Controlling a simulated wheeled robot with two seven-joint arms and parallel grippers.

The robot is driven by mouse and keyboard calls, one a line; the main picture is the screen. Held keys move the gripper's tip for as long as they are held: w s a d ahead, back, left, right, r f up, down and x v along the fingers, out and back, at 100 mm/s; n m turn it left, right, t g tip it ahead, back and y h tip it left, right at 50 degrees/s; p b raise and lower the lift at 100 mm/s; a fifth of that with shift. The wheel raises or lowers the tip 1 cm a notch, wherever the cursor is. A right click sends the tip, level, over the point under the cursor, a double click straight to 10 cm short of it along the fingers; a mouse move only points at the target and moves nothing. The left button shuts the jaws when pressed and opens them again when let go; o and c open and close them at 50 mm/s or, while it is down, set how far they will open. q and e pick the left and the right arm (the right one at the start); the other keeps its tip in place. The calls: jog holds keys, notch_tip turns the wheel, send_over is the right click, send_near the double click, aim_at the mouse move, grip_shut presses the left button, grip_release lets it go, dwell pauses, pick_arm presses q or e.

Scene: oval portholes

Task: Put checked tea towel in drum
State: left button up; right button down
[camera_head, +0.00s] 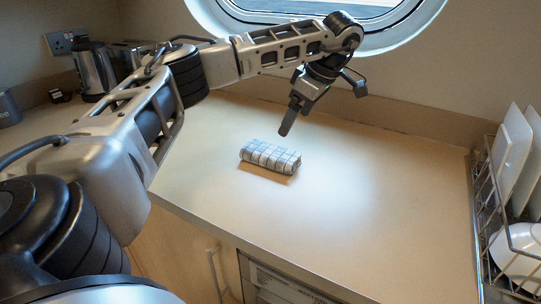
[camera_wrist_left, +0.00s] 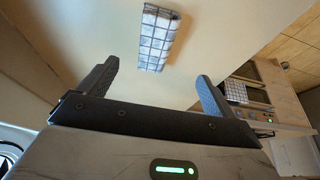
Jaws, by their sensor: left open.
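The checked tea towel (camera_head: 270,157) is a rolled or folded white bundle with dark grid lines, lying on the worktop near its middle. It also shows in the left wrist view (camera_wrist_left: 158,38), beyond the fingertips. My left gripper (camera_head: 289,122) hangs above and just behind the towel, apart from it. The left wrist view shows its two fingers (camera_wrist_left: 153,85) spread wide with nothing between them. I cannot make out a drum in either view. My right gripper is out of view.
A wire rack (camera_head: 485,205) with white plates (camera_head: 511,160) and a bowl (camera_head: 520,250) stands at the right. A kettle (camera_head: 94,70) is at the back left. An appliance front (camera_head: 285,285) shows below the worktop edge. The worktop (camera_head: 380,190) around the towel is clear.

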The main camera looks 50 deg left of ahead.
pick_arm(q)
send_near(274, 152)
jog(key=x, duration=0.2)
jog(key=d+x, duration=0.1)
jog(key=x, duration=0.1)
jog(key=shift+s+a+f+p, duration=0.1)
jog(key=shift+s+f+p, duration=0.2)
jog(key=shift+f, duration=0.25)
jog(key=shift+w+a+p+x, duration=0.15)
jog(key=shift+p+x, duration=0.1)
jog(key=shift+x, duration=1.1)
jog(key=shift+w+a+p+x, duration=0.15)
jog(key=shift+p+x, duration=0.1)
jog(key=shift+x, duration=1.1)
jog(key=shift+d, duration=0.1)
jog(key=c, duration=1.2)
jog(key=shift+o, duration=0.2)
jog(key=shift+r, duration=0.15)
jog(key=shift+r, duration=0.5)
jog(key=s+d+r, duration=0.9)
jog(key=s+r, duration=0.1)
jog(key=r, duration=0.1)
jog(key=shift+d+r, duration=0.4)
